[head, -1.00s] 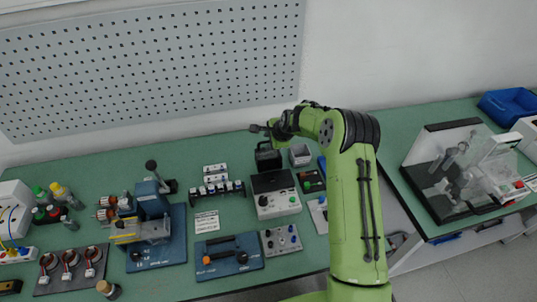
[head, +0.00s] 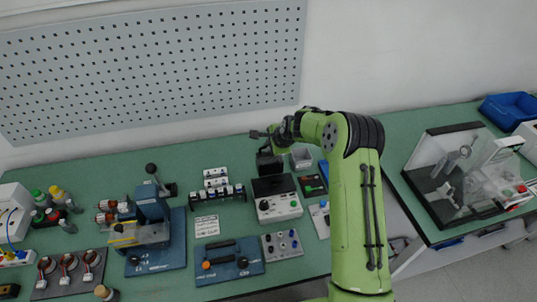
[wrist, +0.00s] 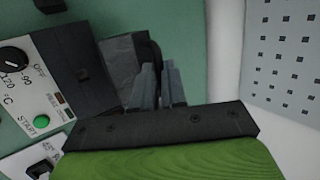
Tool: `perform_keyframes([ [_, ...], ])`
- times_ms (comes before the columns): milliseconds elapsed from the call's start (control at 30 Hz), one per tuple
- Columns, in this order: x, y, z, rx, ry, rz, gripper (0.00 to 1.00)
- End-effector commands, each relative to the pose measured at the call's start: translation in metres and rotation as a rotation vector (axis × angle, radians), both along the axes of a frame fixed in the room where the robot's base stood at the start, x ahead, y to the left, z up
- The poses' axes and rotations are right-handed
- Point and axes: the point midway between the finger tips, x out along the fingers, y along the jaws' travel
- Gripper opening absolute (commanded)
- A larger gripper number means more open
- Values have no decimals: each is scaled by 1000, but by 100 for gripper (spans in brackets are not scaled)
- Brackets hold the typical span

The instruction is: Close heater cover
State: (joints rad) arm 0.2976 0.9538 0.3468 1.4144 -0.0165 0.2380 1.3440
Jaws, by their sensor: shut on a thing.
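The heater (head: 280,208) is a light box with a black top, a black dial and a green button, standing mid-bench in the head view. Its front panel (wrist: 22,85) is at the left in the wrist view, with a START button. A dark block that looks like the heater cover (head: 269,164) stands up behind the black top. It shows as a dark grey block (wrist: 122,62) in the wrist view. My gripper (head: 266,140) is at its upper edge. In the wrist view my gripper (wrist: 158,70) is shut at the block's right side; the fingers partly hide the contact.
A grey open box (head: 301,157) and a black-and-green tray (head: 312,185) stand right of the heater. A row of small parts on a rack (head: 217,194) is to its left. A perforated panel (head: 150,70) rises behind the bench.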

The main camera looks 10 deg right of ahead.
Motion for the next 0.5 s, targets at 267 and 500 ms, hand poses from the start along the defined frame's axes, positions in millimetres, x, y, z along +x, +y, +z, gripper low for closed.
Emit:
perform_keyframes([
  [267, -12, -1, 3, -3, 3, 0, 0],
  [500, -30, -1, 4, -4, 5, 1, 0],
])
